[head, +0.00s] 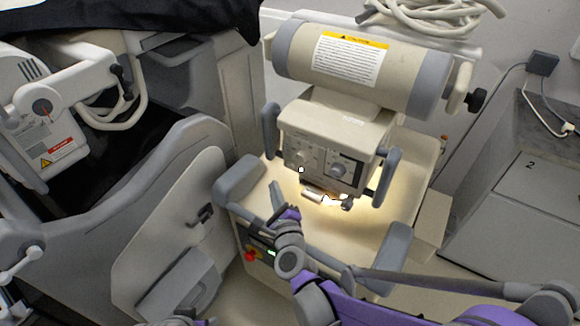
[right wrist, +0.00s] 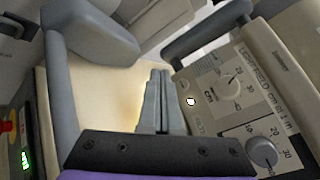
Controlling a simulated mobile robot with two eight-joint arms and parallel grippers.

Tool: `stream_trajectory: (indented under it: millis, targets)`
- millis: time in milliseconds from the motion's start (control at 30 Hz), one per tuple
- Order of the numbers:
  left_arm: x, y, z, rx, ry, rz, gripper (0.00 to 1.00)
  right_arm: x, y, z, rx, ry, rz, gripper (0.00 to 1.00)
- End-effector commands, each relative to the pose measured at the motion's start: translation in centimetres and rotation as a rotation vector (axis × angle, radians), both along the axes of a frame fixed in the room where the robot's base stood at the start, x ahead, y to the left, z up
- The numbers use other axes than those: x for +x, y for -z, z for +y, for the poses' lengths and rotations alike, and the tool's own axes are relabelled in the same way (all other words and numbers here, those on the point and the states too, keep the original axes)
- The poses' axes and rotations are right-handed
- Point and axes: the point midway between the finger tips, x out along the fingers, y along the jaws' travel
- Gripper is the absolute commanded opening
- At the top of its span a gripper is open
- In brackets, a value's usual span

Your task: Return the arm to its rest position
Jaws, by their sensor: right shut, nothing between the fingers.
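My right arm comes in from the lower right in the head view, with purple and grey links. Its right gripper (head: 274,187) is above the cart's lit cream top, in front of the control box and to its left. In the right wrist view the two grey fingers of this gripper (right wrist: 160,73) are together and hold nothing. The control box (right wrist: 255,100), with its dials and printed scales, is close to the right of the fingers. A small purple and grey piece shows at the bottom edge of the head view, but no left gripper fingers can be made out.
The cart (head: 410,205) carries a control box (head: 335,140) with grey handles and a large cylinder (head: 360,70) above it. Grey padded bars (head: 240,178) edge the cart. Other covered equipment (head: 170,225) stands at left. A grey cabinet (head: 520,200) stands at right.

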Motion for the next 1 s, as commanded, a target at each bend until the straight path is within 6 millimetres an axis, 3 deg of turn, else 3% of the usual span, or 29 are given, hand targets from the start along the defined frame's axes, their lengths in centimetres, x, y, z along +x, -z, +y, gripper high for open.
stream_trajectory:
  millis: [400,567,667,767,1000]
  targets:
    - [0.0,0.0,0.0,0.000,0.000,0.000,0.53,0.0,0.0,0.0,-0.007,-0.003,0.000,0.00]
    - [0.0,0.0,0.0,0.000,0.000,0.000,0.53,-1.2,-0.8,-0.6,-0.184,-0.074,0.005,0.00]
    - [0.0,0.0,0.0,0.000,0.000,0.000,0.53,-3.2,-1.1,-1.6,-0.449,-0.184,0.017,0.00]
    - [0.0,0.0,0.0,0.000,0.000,0.000,0.53,-6.5,-0.3,-3.2,-0.774,-0.330,0.047,0.00]
    - [0.0,0.0,0.0,0.000,0.000,0.000,0.53,-16.4,4.2,-9.4,-1.449,-0.724,0.175,0.00]
